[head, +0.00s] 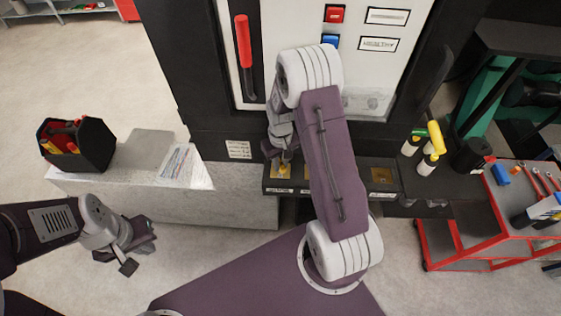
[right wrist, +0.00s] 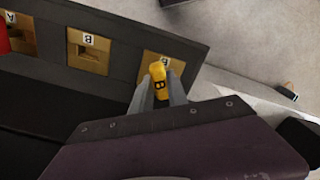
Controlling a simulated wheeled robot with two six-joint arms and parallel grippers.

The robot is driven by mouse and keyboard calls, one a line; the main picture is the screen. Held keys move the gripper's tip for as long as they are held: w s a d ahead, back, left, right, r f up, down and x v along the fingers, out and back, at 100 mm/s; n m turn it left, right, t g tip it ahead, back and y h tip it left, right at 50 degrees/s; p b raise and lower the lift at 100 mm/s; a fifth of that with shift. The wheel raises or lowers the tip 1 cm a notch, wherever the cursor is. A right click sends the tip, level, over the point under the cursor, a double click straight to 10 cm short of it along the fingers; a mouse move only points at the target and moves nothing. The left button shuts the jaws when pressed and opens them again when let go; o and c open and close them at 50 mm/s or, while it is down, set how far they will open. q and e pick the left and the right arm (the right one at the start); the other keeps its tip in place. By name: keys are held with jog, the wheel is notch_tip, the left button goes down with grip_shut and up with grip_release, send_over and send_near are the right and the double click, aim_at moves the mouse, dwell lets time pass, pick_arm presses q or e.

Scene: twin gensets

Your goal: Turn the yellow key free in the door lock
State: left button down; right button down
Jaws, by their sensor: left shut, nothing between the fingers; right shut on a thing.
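The yellow key (right wrist: 158,82), with a dark mark on its face, is between the fingers of my right gripper (right wrist: 160,92). It stands at a brass lock plate (right wrist: 149,62) at the end of the dark ledge; the fingers and key hide the keyhole, so how deep it sits cannot be told. In the head view the key (head: 284,168) is a small yellow spot under my right gripper (head: 283,160), over the leftmost brass plate (head: 276,173). My left gripper (head: 135,252) is shut and empty, low at the left, away from the cabinet.
A red-handled lever (head: 243,45), a red button (head: 334,14) and a blue button (head: 330,41) are on the cabinet front. Another brass plate (head: 382,175) is further right. A black tool bin (head: 90,148) stands on a grey block at left. A red-edged cart (head: 480,235) stands at right.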

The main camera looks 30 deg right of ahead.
aim_at(281, 163)
jog(key=n, duration=0.7)
jog(key=shift+p, duration=0.3)
jog(key=n, duration=0.5)
jog(key=c, duration=1.2)
grip_release()
jog(key=shift+r, duration=0.1)
notch_tip(281, 163, up, 8)
jog(key=p, duration=0.6)
jog(key=shift+f+p, duration=0.25)
jog(key=shift+p, duration=0.15)
jog(key=shift+f, duration=0.15)
